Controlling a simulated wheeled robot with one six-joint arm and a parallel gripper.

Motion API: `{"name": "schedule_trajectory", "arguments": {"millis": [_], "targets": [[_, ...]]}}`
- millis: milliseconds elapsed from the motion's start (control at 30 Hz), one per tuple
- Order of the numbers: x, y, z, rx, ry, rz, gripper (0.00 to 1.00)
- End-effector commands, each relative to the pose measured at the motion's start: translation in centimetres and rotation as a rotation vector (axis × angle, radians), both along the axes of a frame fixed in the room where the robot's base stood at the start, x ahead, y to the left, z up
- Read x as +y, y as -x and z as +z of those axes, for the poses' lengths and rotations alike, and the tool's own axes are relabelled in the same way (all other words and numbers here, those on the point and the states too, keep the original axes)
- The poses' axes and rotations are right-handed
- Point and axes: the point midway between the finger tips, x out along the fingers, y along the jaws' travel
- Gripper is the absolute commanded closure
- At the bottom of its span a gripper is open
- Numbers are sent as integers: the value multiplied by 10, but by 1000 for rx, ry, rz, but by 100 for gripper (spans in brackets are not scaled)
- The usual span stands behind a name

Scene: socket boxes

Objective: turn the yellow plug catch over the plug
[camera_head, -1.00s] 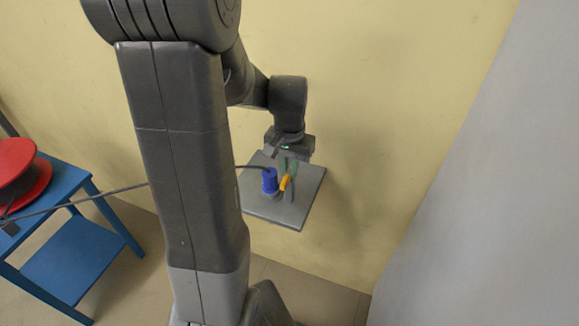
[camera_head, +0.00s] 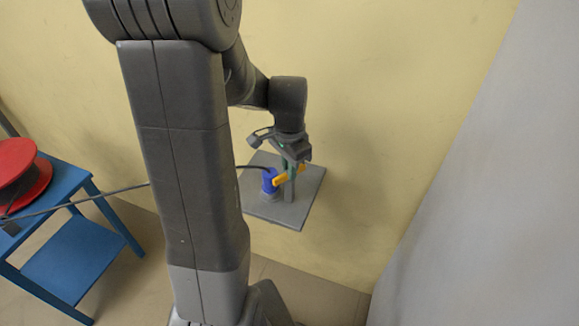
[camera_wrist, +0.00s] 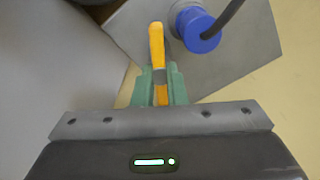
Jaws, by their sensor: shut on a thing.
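The blue plug (camera_head: 269,181) stands in a grey socket on the grey plate (camera_head: 262,208), with a dark cable leaving its top. It also shows in the wrist view (camera_wrist: 198,31). The yellow plug catch (camera_head: 281,181) is beside the plug, to its right in the head view and to its left in the wrist view (camera_wrist: 156,44). My gripper (camera_wrist: 159,85) has green fingers and is shut on the catch, one finger on each side. In the head view my gripper (camera_head: 290,170) is over the plate, and its fingers partly hide the catch.
A blue table (camera_head: 75,250) with a red cable reel (camera_head: 22,175) stands at the left. The dark cable runs from there behind my arm to the plug. A yellow wall is behind the plate, and a grey panel (camera_head: 490,190) rises at the right.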

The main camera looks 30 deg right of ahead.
Motion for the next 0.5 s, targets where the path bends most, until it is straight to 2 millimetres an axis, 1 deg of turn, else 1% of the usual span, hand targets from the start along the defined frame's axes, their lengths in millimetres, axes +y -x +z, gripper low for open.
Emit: {"name": "schedule_trajectory", "arguments": {"millis": [500], "targets": [[-1,-1,1,-2,2,-488,100]]}}
